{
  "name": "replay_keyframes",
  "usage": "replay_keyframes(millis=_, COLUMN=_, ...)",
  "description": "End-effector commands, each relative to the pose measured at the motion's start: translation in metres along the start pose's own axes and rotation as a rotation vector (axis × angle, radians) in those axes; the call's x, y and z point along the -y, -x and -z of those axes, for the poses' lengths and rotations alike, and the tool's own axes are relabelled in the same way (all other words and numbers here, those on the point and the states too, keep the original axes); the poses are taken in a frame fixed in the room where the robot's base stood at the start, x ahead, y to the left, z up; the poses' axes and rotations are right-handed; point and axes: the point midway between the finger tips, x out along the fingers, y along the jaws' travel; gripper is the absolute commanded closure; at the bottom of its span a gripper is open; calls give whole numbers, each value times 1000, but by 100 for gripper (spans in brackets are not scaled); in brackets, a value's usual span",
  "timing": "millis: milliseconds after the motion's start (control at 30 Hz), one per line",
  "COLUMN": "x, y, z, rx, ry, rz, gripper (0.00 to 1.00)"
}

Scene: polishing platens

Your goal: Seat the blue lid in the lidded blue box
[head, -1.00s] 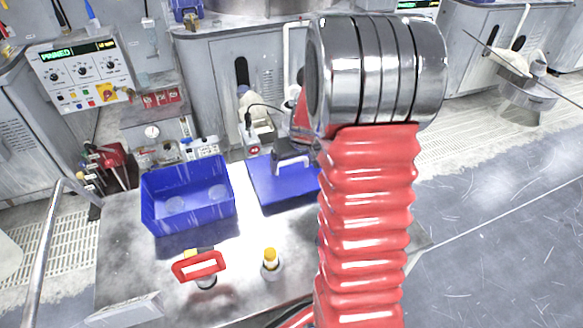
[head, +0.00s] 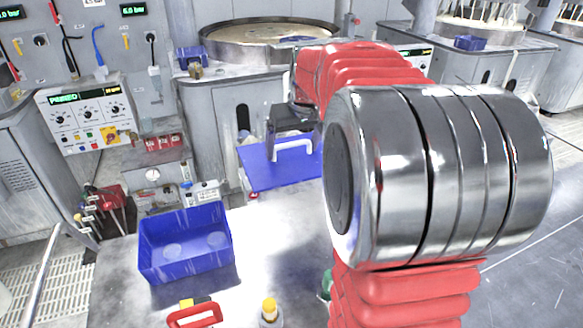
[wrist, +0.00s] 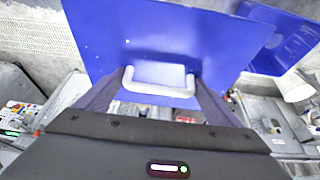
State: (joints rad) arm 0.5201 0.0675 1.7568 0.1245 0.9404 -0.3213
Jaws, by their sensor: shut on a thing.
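The blue lid (head: 262,166) is a flat panel with a white handle (head: 293,147). In the head view it hangs to the right of and behind the box. My gripper (head: 292,130) is shut on the handle and holds the lid up. In the wrist view the lid (wrist: 150,30) fills the upper middle, with the handle (wrist: 160,78) between my two fingers. The open blue box (head: 160,264) stands on the grey bench, with two pale round patches on its floor. It also shows at the upper right of the wrist view (wrist: 292,48).
A red-handled item (head: 195,317) and a yellow-topped bottle (head: 269,311) stand at the bench's front. A control panel (head: 88,120) and a red caddy (head: 106,200) are at the left. The bench top (head: 262,240) right of the box is clear.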

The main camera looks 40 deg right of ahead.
Motion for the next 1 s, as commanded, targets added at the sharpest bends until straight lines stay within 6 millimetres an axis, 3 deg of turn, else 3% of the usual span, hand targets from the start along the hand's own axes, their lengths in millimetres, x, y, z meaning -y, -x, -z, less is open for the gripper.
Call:
replay_keyframes(millis=100, x=0, y=18, z=8, rx=-2, ry=0, rz=0, gripper=40)
replay_keyframes(millis=300, x=0, y=31, z=13, rx=0, ry=-1, rz=0, gripper=40)
replay_keyframes(millis=1000, x=4, y=30, z=14, rx=1, ry=0, rz=1, gripper=40)
